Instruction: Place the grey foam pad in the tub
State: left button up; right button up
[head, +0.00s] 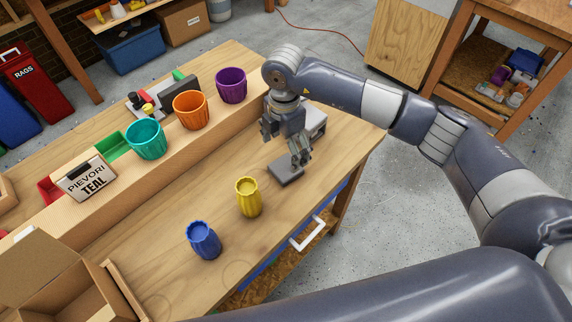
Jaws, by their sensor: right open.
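A flat grey block (286,173), which looks like the grey foam pad, lies on the wooden bench near its front right edge. My right gripper (286,148) is open and empty, pointing down just above and behind the pad; a fingertip overlaps its far edge, and I cannot tell whether they touch. Teal (146,141), orange (190,111) and purple (231,86) ribbed tubs stand in a row on the raised ledge behind. A card reading "PIEVORI TEAL" (86,179) stands left of the teal one. I cannot tell which tub is meant. My left gripper is not in view.
A yellow ribbed vase (248,197) and a blue one (204,240) stand on the bench left of the pad. A grey boxy object (314,121) is partly hidden behind my right gripper. An open cardboard box (50,270) is at lower left.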

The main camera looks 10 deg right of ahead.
aim_at(286, 166)
jog(key=shift+f, duration=0.8)
notch_tip(286, 166, down, 4)
jog(key=shift+d+f+p, duration=0.1)
jog(key=shift+f+p, duration=0.05)
jog(key=shift+p, duration=0.85)
jog(key=shift+f, duration=0.5)
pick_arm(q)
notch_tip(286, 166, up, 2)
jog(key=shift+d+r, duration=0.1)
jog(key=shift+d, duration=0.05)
pick_arm(e)
jog(key=c, duration=0.9)
jog(key=shift+c, duration=0.2)
jog(key=shift+r, duration=0.1)
